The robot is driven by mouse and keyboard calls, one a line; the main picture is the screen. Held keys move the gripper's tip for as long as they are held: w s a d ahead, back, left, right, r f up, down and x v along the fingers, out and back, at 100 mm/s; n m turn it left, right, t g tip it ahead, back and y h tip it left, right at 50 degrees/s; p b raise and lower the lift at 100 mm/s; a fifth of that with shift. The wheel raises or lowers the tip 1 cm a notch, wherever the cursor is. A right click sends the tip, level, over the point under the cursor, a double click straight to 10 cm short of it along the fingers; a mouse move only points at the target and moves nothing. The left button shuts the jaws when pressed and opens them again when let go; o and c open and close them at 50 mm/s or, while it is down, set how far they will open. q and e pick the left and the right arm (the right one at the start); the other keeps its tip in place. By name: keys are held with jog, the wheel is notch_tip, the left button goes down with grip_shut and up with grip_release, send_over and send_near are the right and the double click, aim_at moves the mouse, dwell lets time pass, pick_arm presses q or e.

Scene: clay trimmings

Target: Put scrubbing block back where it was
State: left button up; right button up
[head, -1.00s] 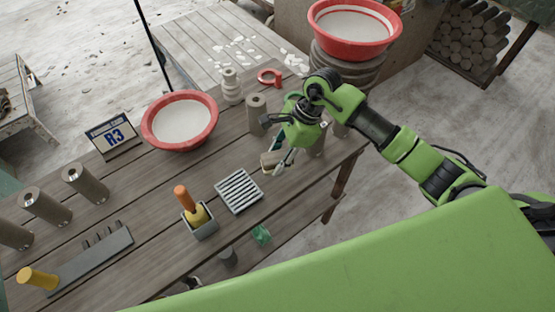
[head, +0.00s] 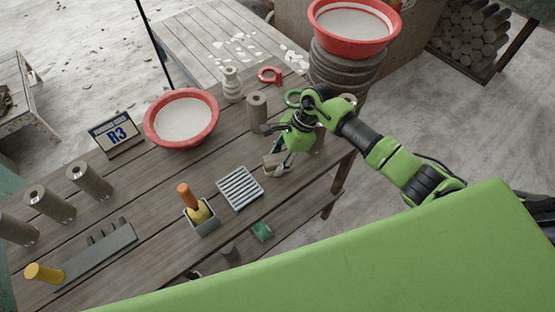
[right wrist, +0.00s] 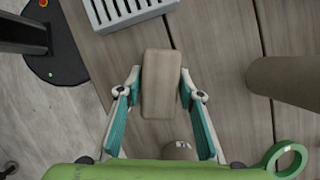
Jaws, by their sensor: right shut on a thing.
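The scrubbing block (right wrist: 160,84) is a beige, rounded oblong. In the right wrist view it sits between the teal-padded fingers of my right gripper (right wrist: 160,100), which is shut on it. In the head view my right gripper (head: 277,160) points down near the table's right edge, with the block (head: 271,162) partly hidden by the fingers. I cannot tell whether the block touches the tabletop. A pale slatted rack (head: 240,188) lies just left of the block; it also shows in the right wrist view (right wrist: 104,17). My left gripper is not in view.

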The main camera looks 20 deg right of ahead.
jog(key=o, duration=1.1)
jog(key=shift+o, duration=0.2)
jog(key=shift+r, duration=0.1)
jog(key=b+v, duration=0.2)
jog(key=v, duration=1)
jog(key=shift+a, duration=0.1)
